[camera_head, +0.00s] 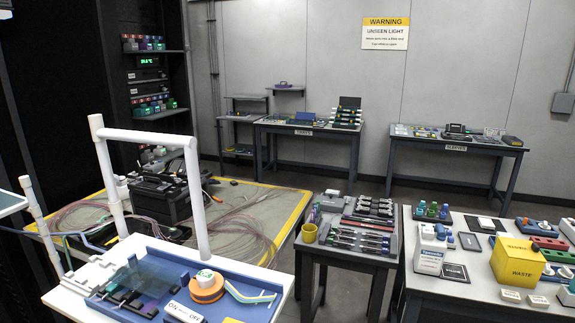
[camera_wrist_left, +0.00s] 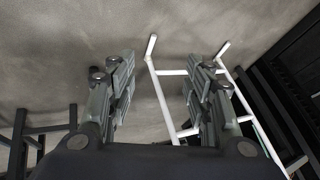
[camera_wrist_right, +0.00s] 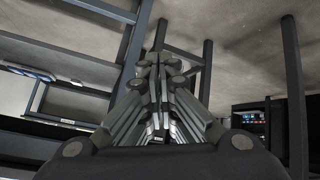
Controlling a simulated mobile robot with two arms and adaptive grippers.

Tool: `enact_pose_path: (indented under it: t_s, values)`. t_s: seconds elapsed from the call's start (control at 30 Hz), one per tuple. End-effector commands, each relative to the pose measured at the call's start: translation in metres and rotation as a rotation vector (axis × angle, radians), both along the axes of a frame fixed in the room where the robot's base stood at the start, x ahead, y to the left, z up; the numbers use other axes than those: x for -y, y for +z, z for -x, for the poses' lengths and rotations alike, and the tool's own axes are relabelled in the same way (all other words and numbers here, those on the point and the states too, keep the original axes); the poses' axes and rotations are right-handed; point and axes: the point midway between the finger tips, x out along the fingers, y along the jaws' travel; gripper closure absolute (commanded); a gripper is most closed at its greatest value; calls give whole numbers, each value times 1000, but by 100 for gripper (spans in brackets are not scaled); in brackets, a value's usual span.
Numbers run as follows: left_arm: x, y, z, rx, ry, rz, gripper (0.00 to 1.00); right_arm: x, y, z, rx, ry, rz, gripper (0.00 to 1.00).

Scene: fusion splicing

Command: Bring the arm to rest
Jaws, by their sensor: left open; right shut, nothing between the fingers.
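My left gripper (camera_wrist_left: 160,85) shows in the left wrist view with its two fingers wide apart and nothing between them. Grey floor and a white tube frame (camera_wrist_left: 178,72) lie beyond it. My right gripper (camera_wrist_right: 158,62) shows in the right wrist view with its fingers together and nothing held. Dark table legs (camera_wrist_right: 296,85) and floor lie beyond it. Neither gripper shows in the head view, and neither visibly touches anything.
In the head view, a white cart with a blue tray (camera_head: 237,313) and upright white rails (camera_head: 197,200) stands at front left. A tool table (camera_head: 345,258) and a white table with a yellow waste box (camera_head: 517,262) stand right. Open floor (camera_head: 360,186) lies behind.

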Motion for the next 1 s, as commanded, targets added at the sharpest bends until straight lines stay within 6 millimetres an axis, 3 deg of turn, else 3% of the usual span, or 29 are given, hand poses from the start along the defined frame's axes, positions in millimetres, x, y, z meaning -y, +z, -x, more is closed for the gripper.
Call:
enact_pose_path:
  t_s: [0.03, 0.2, 0.4, 0.5, 0.6, 0.7, 1.0]
  values:
    - [18, -10, 25, -44, -6, 22, 53, -10, -20, 36, -66, -1, -9, 100]
    - [73, -39, 102, -175, -23, 87, 53, -39, -75, 149, -264, 3, -30, 100]
    - [135, -57, 193, -320, -42, 160, 53, -75, -112, 286, -485, 15, -59, 100]
    - [159, -60, 228, -376, -50, 189, 53, -90, -120, 341, -572, 21, -72, 100]
    - [175, -61, 252, -414, -53, 209, 53, -100, -123, 379, -631, 26, -81, 100]
    - [184, -61, 266, -435, -57, 221, 53, -106, -124, 400, -664, 29, -86, 100]
    - [187, -62, 270, -442, -59, 224, 53, -108, -125, 407, -676, 31, -88, 100]
